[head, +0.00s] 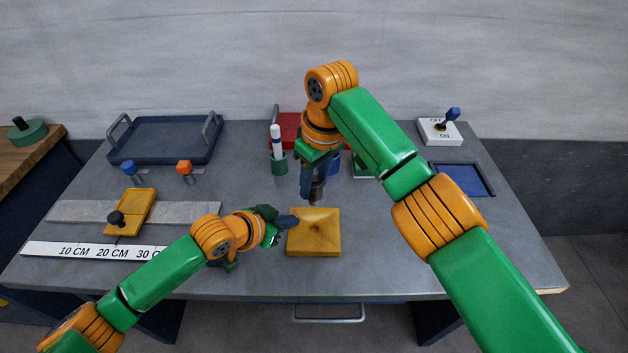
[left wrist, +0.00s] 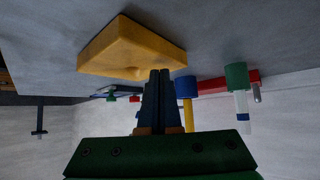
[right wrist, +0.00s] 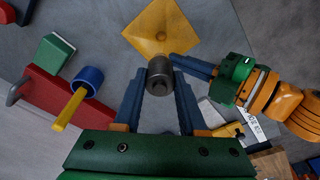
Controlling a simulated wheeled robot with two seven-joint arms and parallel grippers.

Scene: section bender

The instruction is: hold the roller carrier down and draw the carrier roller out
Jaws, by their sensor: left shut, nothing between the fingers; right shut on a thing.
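The roller carrier is a yellow square block (head: 318,245) on the grey table. It also shows in the left wrist view (left wrist: 130,48) and in the right wrist view (right wrist: 160,22), where a small dark mark shows at its middle. My left gripper (head: 294,221) is shut and empty, its tips at the carrier's left edge; I cannot tell whether they press on it. My right gripper (head: 313,192) points down, shut on the carrier roller, a dark grey cylinder (right wrist: 160,76). The roller appears above the carrier, apart from its middle.
A yellow sliding block (head: 130,212) sits on a grey bar at left, behind a white ruler (head: 90,250). Blue and orange knobs, a dark blue tray (head: 165,140), a red block (head: 285,127) and a green pen cup (head: 278,163) stand behind. A switch (head: 440,130) and blue tray (head: 463,180) are at right.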

